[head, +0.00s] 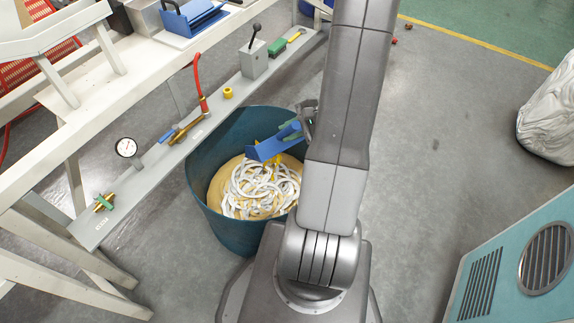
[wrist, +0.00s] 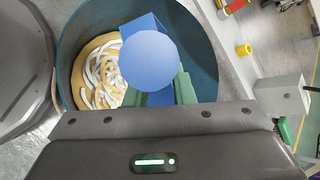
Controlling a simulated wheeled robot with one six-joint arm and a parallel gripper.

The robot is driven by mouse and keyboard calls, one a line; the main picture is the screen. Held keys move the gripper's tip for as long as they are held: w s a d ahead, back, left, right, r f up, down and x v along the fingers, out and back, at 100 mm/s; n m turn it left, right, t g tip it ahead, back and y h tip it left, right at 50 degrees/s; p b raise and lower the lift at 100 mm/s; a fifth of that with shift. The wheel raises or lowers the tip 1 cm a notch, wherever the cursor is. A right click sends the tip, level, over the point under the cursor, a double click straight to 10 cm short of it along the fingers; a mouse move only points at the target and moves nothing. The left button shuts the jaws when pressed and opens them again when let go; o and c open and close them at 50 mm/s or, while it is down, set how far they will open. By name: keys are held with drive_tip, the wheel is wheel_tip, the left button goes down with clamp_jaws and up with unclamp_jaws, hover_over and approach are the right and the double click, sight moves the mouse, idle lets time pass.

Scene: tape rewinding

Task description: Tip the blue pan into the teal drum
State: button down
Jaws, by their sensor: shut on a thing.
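The blue pan (head: 268,149) is over the open mouth of the teal drum (head: 212,215), tilted, with its wide end lower and to the left. Small yellow pieces show at and just below the pan; I cannot tell whether they are falling or lying in the drum. The drum holds a pale tan heap with tangled white strips (head: 250,192). My gripper (head: 306,120) is shut on the pan's handle at the drum's right side. In the wrist view the handle's round blue end (wrist: 148,61) hides much of the pan, between green fingers. The drum (wrist: 203,45) surrounds it.
A grey rail with a gauge (head: 127,147), a red-handled tool (head: 198,85) and a lever box (head: 254,58) runs close behind the drum. A white bench (head: 90,98) stands left. A teal cabinet (head: 505,240) stands lower right.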

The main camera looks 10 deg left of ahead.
drive_tip(key=shift+w+a+r+g+h+p, duration=0.35)
drive_tip(key=shift+w+a+r+p, duration=0.45)
drive_tip(key=shift+p, duration=1.1)
drive_tip(key=shift+f, duration=0.15)
drive_tip(key=shift+s, duration=0.1)
